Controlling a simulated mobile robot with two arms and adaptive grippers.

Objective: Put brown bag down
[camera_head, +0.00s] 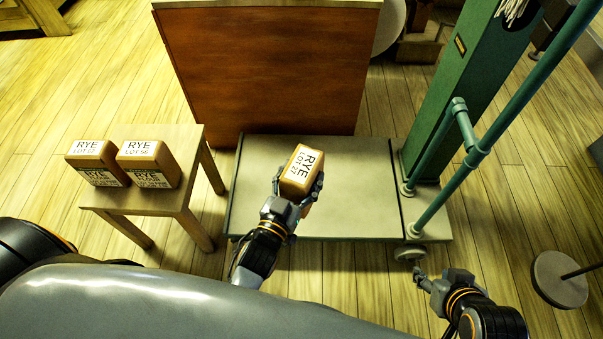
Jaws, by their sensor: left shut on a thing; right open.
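A brown bag (301,171) labelled "RYE LOT 27" is in my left gripper (298,190), whose fingers are shut around its lower part. The bag is tilted and appears over the pale platform (355,190) of a green platform scale. I cannot tell whether it touches the platform. My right gripper (428,279) is open and empty, at the lower right over the floor, in front of the platform's right end.
Two more brown rye bags, one left (96,163) and one right (149,164), stand on a small wooden table (130,200). Green scale column (455,85) and pipes rise right of the platform. A reddish-brown wooden panel (265,70) stands behind it. A round base (558,280) is at right.

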